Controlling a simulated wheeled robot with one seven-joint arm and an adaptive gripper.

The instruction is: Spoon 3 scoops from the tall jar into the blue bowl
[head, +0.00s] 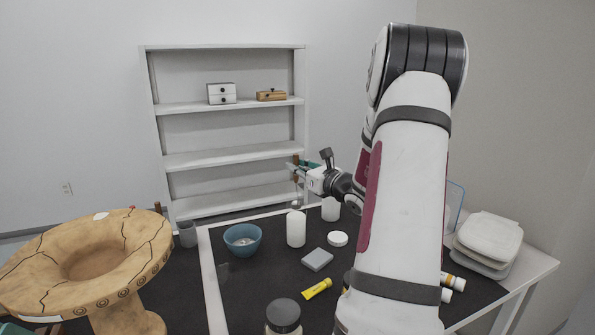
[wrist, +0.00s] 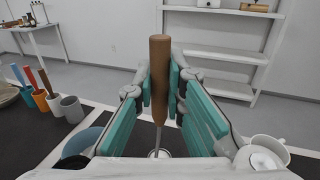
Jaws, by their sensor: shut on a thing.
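My gripper (head: 295,169) is shut on the brown handle of a spoon (wrist: 159,70), between its teal finger pads. The spoon hangs upright, its thin shaft pointing down. In the head view its bowl end is just above a tall white jar (head: 296,228). In the wrist view, a round pale shape shows at the shaft's lower end; I cannot tell whether anything is in the spoon. The blue bowl (head: 243,240) stands left of the jar with something pale inside. Its rim also shows at lower left in the wrist view (wrist: 82,143).
A second white container (head: 330,208) stands behind right of the jar. A white lid (head: 337,239), grey block (head: 317,260), yellow tube (head: 317,289) and dark-lidded jar (head: 283,315) lie nearer. White boxes (head: 488,240) are at right. A cracked tan vessel (head: 90,255) stands left.

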